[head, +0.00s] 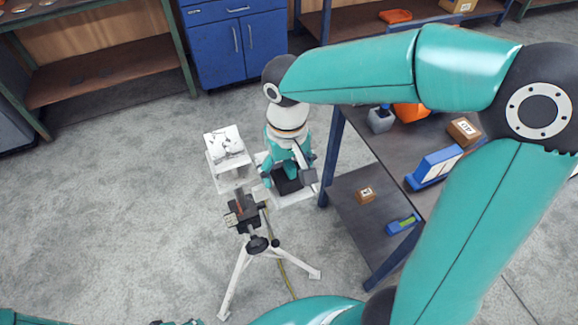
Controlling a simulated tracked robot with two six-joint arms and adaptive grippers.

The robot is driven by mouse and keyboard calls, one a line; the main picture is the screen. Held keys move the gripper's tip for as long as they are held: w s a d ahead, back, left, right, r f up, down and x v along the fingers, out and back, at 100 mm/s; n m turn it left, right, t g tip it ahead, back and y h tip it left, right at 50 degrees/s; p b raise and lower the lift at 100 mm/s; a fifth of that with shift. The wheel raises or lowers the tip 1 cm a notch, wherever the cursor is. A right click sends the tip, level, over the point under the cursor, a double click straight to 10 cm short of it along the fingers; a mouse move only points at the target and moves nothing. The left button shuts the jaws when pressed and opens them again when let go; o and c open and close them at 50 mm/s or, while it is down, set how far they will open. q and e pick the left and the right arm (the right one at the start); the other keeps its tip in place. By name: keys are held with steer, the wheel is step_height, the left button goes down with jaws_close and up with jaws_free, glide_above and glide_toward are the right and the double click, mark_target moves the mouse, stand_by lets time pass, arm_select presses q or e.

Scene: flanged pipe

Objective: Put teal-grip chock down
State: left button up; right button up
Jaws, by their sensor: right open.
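My right gripper (287,177) points down from its teal arm, with its jaws open, over a low white stand (294,198). A dark block (285,184) shows between and below the fingers, resting on or just above that stand. It may be the teal-grip chock; the gripper is teal too, so I cannot tell a teal grip apart from it. I cannot tell whether the fingers touch the block. Only small teal and dark bits of my left arm's end (180,322) show at the bottom edge, and its jaws cannot be read.
A tripod stand (243,212) with a dark head stands just in front. A white pedestal (227,160) is to the left. A dark-shelved workbench (350,195) with blue legs, holding boxes, stands close on the right. Blue cabinets (235,45) are behind. The left floor is clear.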

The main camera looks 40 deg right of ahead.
step_height(320, 180, up, 12)
steer(key=shift+r+p, duration=0.15)
steer(key=shift+p, duration=0.35)
stand_by(0.5)
